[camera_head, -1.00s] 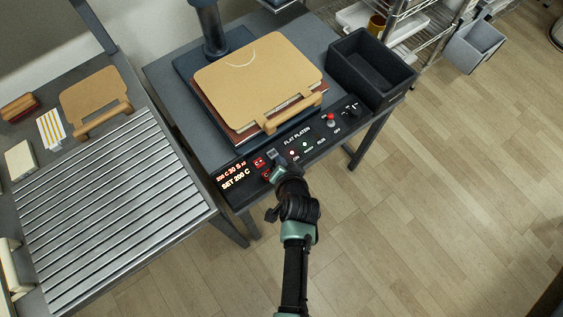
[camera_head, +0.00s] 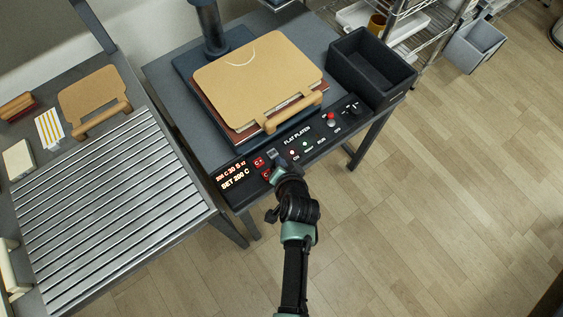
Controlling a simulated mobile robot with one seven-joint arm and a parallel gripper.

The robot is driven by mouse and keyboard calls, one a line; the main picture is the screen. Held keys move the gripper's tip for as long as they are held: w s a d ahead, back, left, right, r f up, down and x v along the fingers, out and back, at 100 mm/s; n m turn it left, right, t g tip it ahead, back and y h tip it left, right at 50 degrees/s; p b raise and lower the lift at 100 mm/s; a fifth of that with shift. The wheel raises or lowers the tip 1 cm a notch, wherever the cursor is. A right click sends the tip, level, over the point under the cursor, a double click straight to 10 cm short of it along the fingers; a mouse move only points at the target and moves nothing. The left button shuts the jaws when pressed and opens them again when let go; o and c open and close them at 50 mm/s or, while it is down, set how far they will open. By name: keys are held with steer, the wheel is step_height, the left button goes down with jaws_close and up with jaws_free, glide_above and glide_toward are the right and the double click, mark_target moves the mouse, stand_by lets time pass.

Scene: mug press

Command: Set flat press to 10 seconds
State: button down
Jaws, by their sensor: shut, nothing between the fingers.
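The flat press (camera_head: 259,82) stands on a grey table, with a tan board and wooden handle on top. Its black control panel (camera_head: 320,141) runs along the front edge, labelled "FLAT PLATEN". Red-lit buttons (camera_head: 258,162) sit just right of the display. My gripper (camera_head: 275,168) is shut and empty at the panel, beside these buttons. It hides part of the lower button, and I cannot tell whether it touches it.
A black bin (camera_head: 370,66) stands at the table's right end. A red knob (camera_head: 331,117) and a black knob (camera_head: 354,108) are on the panel's right part. A slatted metal rack table (camera_head: 110,205) is at left.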

steer(key=shift+f+b, duration=0.4)
steer(key=shift+f, duration=0.1)
stand_by(0.4)
stand_by(0.3)
steer(key=shift+r+p, duration=0.9)
steer(key=shift+r, duration=0.1)
step_height(320, 180, up, 5)
steer(key=p, duration=0.5)
steer(key=shift+s, duration=0.1)
stand_by(1.4)
